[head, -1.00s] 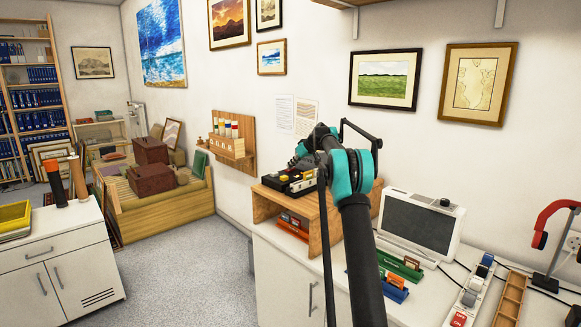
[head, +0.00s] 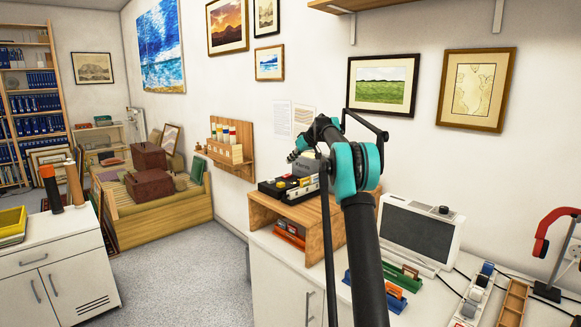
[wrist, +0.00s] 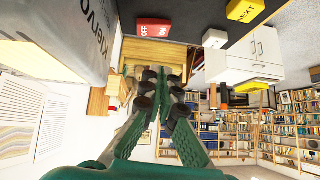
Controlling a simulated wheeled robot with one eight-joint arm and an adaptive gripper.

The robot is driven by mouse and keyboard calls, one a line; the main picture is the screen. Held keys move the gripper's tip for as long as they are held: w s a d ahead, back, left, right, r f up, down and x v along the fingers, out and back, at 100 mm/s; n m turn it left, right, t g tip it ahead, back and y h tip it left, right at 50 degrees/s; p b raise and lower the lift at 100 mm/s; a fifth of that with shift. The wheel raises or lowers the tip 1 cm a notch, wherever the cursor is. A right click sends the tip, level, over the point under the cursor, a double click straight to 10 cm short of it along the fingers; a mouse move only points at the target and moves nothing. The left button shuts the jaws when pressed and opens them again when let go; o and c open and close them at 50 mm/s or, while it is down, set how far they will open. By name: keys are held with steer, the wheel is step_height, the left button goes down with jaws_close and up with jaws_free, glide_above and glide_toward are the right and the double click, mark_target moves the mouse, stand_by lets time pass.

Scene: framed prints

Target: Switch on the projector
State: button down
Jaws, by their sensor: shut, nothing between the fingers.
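On a wooden riser (head: 283,208) stands a black unit (head: 283,188) with coloured buttons. Behind it is a grey lettered box (head: 307,167). I cannot tell for sure which is the projector. In the wrist view, the black unit (wrist: 203,30) shows a red lettered button (wrist: 153,28) and a yellow button marked NEXT (wrist: 245,10). The grey box (wrist: 75,45) is large at the upper left. My gripper (wrist: 155,75) is shut and empty, apart from the buttons in that picture. In the head view my arm mostly hides my gripper; a dark tip (head: 294,156) shows above the unit.
A white device with a dark screen (head: 415,232) stands right of the riser. Coloured holders (head: 385,285), a power strip (head: 472,297) and a wooden tray (head: 511,304) crowd the bench. A wall rack (head: 228,150) hangs at the left. Open floor (head: 190,260) lies left of the bench.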

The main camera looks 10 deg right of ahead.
steer(key=a+v, duration=0.1)
steer(key=v, duration=0.6)
steer(key=shift+s, duration=0.35)
